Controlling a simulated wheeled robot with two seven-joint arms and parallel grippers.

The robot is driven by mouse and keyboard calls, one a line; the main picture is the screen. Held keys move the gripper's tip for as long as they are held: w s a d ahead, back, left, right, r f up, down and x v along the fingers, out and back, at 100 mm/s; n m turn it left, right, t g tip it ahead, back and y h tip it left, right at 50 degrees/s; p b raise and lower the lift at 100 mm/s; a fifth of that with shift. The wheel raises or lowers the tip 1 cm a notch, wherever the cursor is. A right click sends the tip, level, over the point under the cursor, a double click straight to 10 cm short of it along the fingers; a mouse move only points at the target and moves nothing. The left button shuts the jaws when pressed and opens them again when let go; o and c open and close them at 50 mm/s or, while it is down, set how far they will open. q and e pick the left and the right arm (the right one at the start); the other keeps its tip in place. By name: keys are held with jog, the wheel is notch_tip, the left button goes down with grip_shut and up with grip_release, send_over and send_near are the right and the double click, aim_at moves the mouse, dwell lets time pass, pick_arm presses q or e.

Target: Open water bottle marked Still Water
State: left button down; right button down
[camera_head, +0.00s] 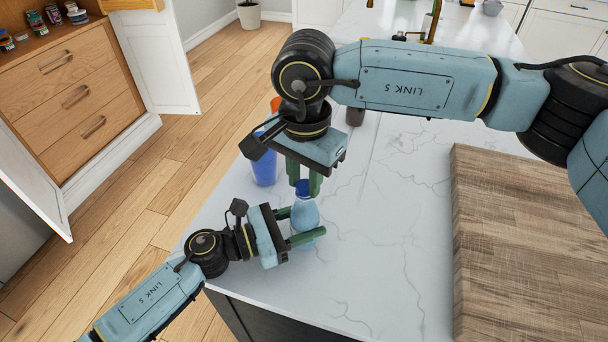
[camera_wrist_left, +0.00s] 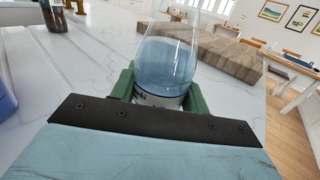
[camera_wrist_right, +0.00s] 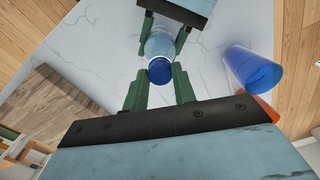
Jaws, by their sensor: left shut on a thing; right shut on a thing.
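A clear, blue-tinted bottle (camera_head: 305,214) with a dark blue cap (camera_head: 303,187) stands upright on the white marble counter (camera_head: 380,260). My left gripper (camera_head: 303,226) is shut around the bottle's lower body. In the left wrist view the bottle (camera_wrist_left: 168,62) sits between the green fingers, and its label is mostly hidden, so I cannot read the full name. My right gripper (camera_head: 304,182) points down from above and is shut on the cap. In the right wrist view the cap (camera_wrist_right: 159,70) lies between the fingertips, above the bottle body (camera_wrist_right: 160,43).
A blue cup (camera_head: 265,165) stands just left of the bottle, with an orange object (camera_head: 275,104) behind it. A dark brown container (camera_head: 355,116) stands farther back. A wooden board (camera_head: 530,240) covers the right side. The counter between is clear.

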jog(key=n, duration=0.3)
jog(key=shift+n, duration=0.4)
jog(key=n, duration=0.5)
jog(key=shift+w+d, duration=0.1)
jog(key=n, duration=0.8)
jog(key=shift+r, duration=0.2)
jog(key=shift+r, duration=0.95)
